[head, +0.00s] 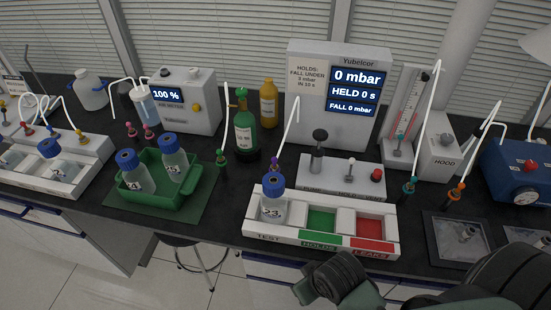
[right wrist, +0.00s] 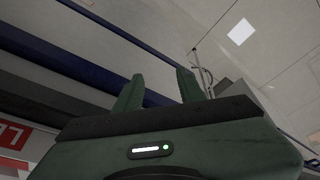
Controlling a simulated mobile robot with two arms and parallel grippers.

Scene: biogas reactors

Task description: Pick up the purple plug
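The purple plug (head: 274,161) is at the lower end of a white tube (head: 288,125), just above and behind a blue-capped bottle (head: 272,208). The bottle stands in the TEST slot of a white tray (head: 325,242); it partly hides the plug's lower end. My right arm comes in at the bottom right, with its gripper low in front of the tray, apart from the plug. In the right wrist view the right gripper's fingers (right wrist: 160,75) are spread with nothing between them. My left gripper is not in view.
Green (head: 222,157), teal (head: 409,188) and orange (head: 456,192) plugs stand nearby. The display unit (head: 320,130) reads 0 mbar.

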